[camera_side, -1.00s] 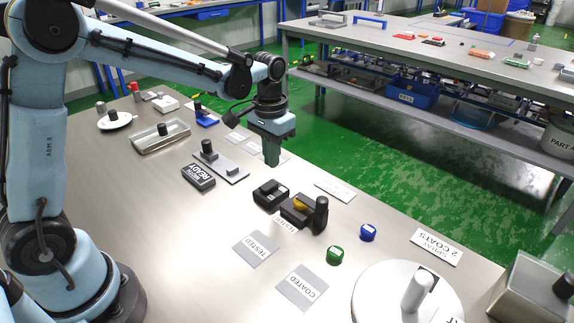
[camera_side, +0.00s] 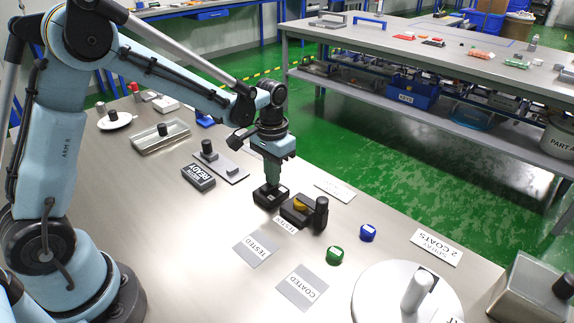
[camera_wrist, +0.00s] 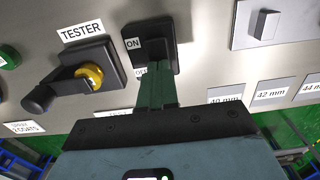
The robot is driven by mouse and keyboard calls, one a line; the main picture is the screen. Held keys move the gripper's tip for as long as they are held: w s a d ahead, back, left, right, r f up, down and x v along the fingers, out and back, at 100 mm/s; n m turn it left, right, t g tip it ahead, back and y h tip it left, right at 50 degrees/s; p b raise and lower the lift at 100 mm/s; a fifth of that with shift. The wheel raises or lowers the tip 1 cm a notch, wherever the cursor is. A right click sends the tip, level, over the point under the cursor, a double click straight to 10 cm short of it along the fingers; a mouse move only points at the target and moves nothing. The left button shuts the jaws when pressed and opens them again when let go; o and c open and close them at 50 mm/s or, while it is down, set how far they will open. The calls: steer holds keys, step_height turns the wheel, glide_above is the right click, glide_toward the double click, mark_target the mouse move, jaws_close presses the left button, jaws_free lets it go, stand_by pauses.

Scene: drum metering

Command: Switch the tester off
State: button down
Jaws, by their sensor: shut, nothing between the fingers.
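The tester (camera_side: 290,213) is a black unit with a yellow round piece (camera_side: 300,203) in it and a black handle at its right end; it also shows at the left of the wrist view (camera_wrist: 68,87), under a TESTER label. Beside it is the black switch box (camera_side: 262,200), marked ON and OFF in the wrist view (camera_wrist: 168,30). My gripper (camera_side: 272,184) points down over the switch box, its green fingers shut and empty. In the wrist view the fingertips (camera_wrist: 158,66) overlap the box near the OFF label. They hide part of the switch; I cannot tell its position or whether they touch it.
TESTED (camera_side: 249,262) and COATED (camera_side: 290,293) pads lie in front.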

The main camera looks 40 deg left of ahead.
steer(key=shift+w+f, duration=0.35)
steer(key=shift+f, duration=0.15)
steer(key=shift+s, duration=0.1)
steer(key=shift+s+r, duration=0.25)
steer(key=shift+s, duration=0.6)
step_height(320, 180, up, 15)
steer(key=shift+w+f+t, duration=0.2)
steer(key=shift+w+t, duration=0.1)
steer(key=shift+w, duration=0.1)
steer(key=shift+w, duration=0.1)
stand_by(0.4)
